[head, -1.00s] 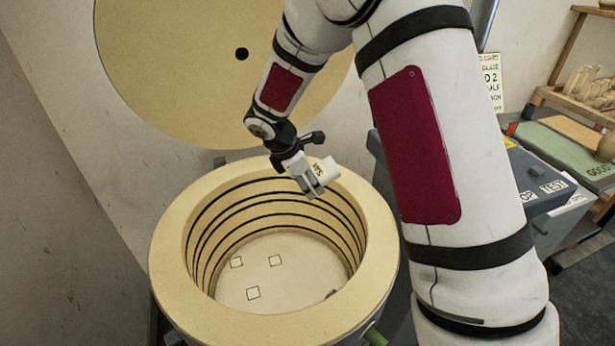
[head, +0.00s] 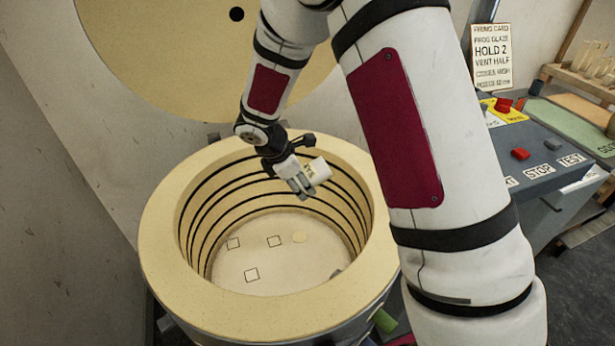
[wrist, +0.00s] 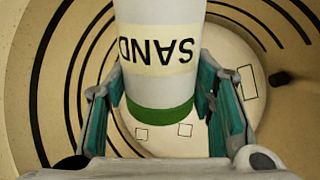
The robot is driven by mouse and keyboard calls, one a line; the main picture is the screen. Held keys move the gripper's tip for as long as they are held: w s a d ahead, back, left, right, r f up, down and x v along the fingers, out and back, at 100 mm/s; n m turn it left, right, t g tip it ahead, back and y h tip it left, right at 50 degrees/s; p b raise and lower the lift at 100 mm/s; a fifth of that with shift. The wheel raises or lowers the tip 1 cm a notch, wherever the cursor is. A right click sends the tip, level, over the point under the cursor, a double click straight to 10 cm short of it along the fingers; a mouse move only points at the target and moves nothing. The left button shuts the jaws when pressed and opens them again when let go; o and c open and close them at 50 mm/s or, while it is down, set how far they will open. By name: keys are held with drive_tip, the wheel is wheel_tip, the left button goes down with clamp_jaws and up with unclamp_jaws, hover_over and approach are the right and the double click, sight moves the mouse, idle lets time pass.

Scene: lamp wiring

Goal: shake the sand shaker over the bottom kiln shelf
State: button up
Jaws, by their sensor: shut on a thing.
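The sand shaker (head: 318,171) is a white cylinder with a pale label. The wrist view shows it close up (wrist: 160,25), with the word SAND upside down and a green band at its lower end. My gripper (head: 301,184) is shut on it, with a finger at each side in the wrist view (wrist: 160,90). The shaker is tilted and held inside the kiln's mouth, above the bottom kiln shelf (head: 290,267). The shelf is pale, with several small outlined squares and a faint round patch (head: 300,238). The shaker's green end is not clear in the head view.
The kiln's thick cream rim (head: 165,255) surrounds the opening, and dark coil rings line its wall. The round lid (head: 150,60) stands open behind. A grey control panel (head: 540,165) with buttons and a firing card (head: 491,55) are at the right.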

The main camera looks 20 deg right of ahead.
sight(309, 168)
drive_tip(key=d, duration=0.2)
drive_tip(key=shift+s+d+r, duration=0.1)
drive_tip(key=shift+d, duration=0.3)
drive_tip(key=shift+a, duration=0.2)
drive_tip(key=shift+r, duration=0.1)
wheel_tip(309, 168, up, 3)
drive_tip(key=shift+d+p, duration=0.1)
drive_tip(key=shift+p, duration=1.15)
drive_tip(key=shift+r+p, duration=2.65)
drive_tip(key=shift+r, duration=1.75)
